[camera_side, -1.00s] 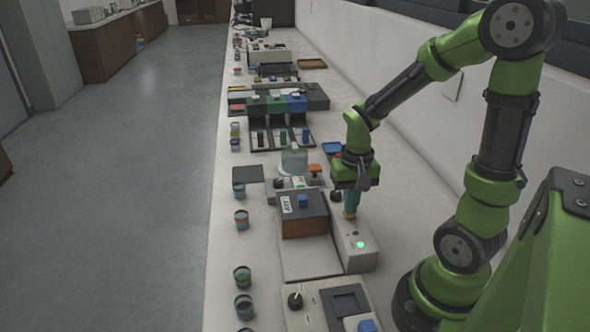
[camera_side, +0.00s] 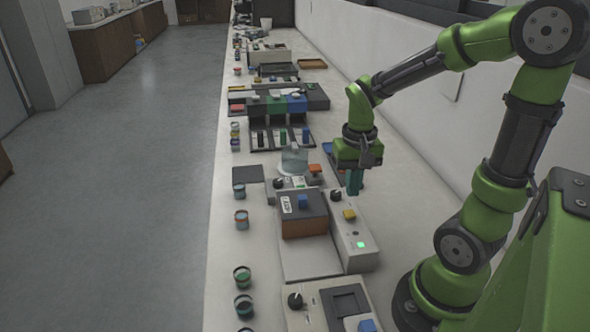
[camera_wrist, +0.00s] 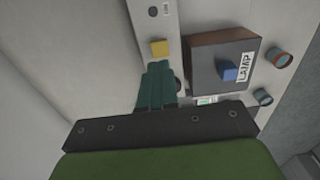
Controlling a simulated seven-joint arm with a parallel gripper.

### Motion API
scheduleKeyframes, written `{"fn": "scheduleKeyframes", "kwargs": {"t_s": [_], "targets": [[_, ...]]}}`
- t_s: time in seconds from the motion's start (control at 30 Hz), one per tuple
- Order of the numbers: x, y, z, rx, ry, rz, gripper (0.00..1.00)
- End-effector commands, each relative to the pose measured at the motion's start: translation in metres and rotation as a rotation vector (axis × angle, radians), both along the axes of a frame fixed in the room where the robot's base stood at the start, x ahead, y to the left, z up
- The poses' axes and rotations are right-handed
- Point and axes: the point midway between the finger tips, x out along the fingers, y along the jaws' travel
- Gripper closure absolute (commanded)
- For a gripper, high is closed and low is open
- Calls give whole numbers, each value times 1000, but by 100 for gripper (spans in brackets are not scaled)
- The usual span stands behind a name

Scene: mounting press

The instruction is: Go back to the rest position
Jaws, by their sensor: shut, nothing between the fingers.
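My gripper (camera_side: 354,188) hangs over the bench just above and beyond a grey control box, its teal fingers shut together with nothing between them. In the wrist view the closed fingers (camera_wrist: 157,68) point toward a yellow button (camera_wrist: 160,48) and stand apart from it.
Left of the control box is a brown box (camera_side: 304,228) with a blue knob (camera_side: 303,201) and a label, reading LAMP in the wrist view. Several small jars line the bench's left edge, including one jar (camera_side: 241,219). A wall runs along the right.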

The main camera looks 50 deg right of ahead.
Motion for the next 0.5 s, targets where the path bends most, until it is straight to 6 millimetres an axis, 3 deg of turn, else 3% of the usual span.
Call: {"fn": "scheduleKeyframes", "kwargs": {"t_s": [0.2, 0.5], "targets": [[0, 0, 13, -1, -1, 0, 100], [1, 0, 13, -1, -6, 9, 100]]}}
